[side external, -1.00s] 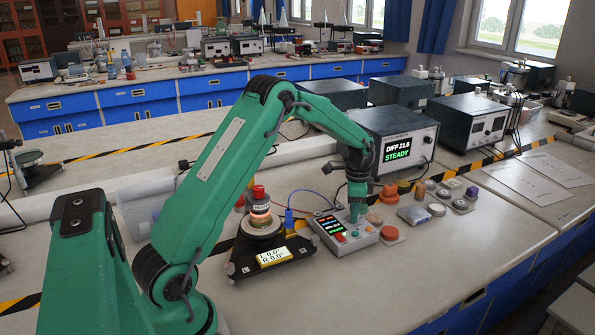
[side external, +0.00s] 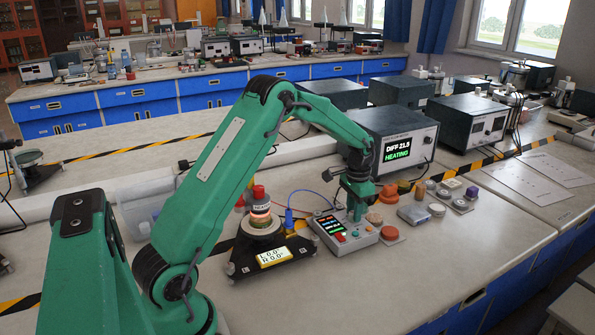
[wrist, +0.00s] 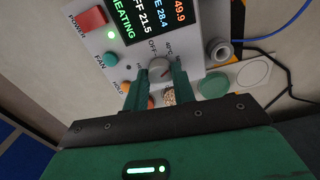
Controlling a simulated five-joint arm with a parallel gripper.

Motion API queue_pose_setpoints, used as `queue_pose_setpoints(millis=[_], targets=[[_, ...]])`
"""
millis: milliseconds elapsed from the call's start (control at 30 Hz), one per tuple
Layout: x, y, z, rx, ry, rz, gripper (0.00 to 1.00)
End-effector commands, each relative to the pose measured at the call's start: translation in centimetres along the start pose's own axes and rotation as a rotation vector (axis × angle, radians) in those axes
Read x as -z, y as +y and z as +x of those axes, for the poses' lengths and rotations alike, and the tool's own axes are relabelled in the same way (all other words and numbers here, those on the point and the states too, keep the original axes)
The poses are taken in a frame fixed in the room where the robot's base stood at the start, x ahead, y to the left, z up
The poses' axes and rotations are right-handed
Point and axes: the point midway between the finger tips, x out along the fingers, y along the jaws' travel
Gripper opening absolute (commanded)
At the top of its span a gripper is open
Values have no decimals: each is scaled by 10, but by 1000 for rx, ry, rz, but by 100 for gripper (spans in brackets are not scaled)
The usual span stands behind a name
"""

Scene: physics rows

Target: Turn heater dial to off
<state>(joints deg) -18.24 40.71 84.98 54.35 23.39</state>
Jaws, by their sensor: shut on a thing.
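The heater dial (wrist: 160,69) is a round grey knob on the pale control box (wrist: 105,45), with OFF and a 40 mark printed near its edge. My gripper (wrist: 158,80) is shut on the dial, one green finger on each side. In the side view my gripper (side external: 357,215) points down at the control box (side external: 341,241), and the dial is hidden behind its fingers. I cannot tell exactly which mark the dial points at.
A red power switch (wrist: 92,18) and green fan button (wrist: 110,59) sit beside the dial. A black stand (side external: 268,254) with a glowing sample stands left of the box. Pucks (side external: 390,234) and small blocks lie to its right. A larger monitor (side external: 397,150) stands behind.

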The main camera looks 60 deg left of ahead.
Motion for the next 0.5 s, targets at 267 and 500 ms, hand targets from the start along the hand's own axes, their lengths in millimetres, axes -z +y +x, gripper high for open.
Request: queue_pose_setpoints(millis=[267, 500], targets=[[0, 0, -1, 0, 1, -262, 3], [1, 0, -2, 0, 2, -491, 3]])
